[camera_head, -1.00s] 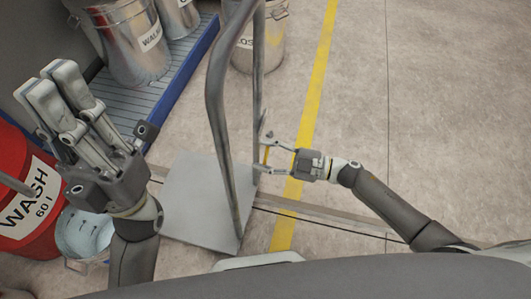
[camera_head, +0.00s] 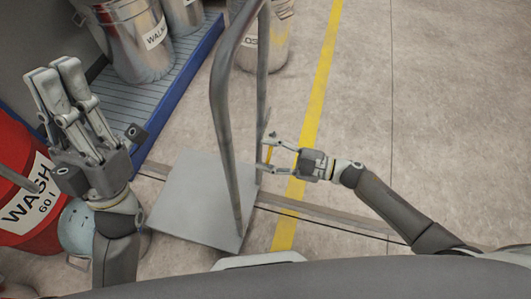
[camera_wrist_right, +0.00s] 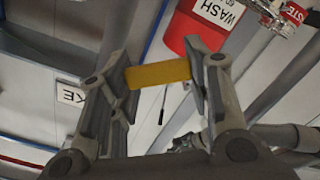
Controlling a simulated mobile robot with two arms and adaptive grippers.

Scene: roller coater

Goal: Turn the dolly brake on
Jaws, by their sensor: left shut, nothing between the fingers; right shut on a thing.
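The dolly (camera_head: 190,206) has a flat grey platform and a tall grey tube handle (camera_head: 222,120), seen in the head view. A small yellow piece (camera_head: 267,154) is by the handle's right post; it also shows in the right wrist view (camera_wrist_right: 158,73). I take it for the dolly brake. My right gripper (camera_head: 266,153) is closed on it, with a finger on each side. My left gripper (camera_head: 55,78) is shut and empty at the left, apart from the dolly, its fingers pointing up the picture. The dolly's wheels are hidden.
A red WASH drum (camera_head: 30,215) and a metal bucket (camera_head: 76,232) stand at the left. Metal drums (camera_head: 138,45) stand on a blue-edged grated platform (camera_head: 145,95); another drum (camera_head: 268,45) is behind the handle. The floor right of the yellow line (camera_head: 320,80) is clear.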

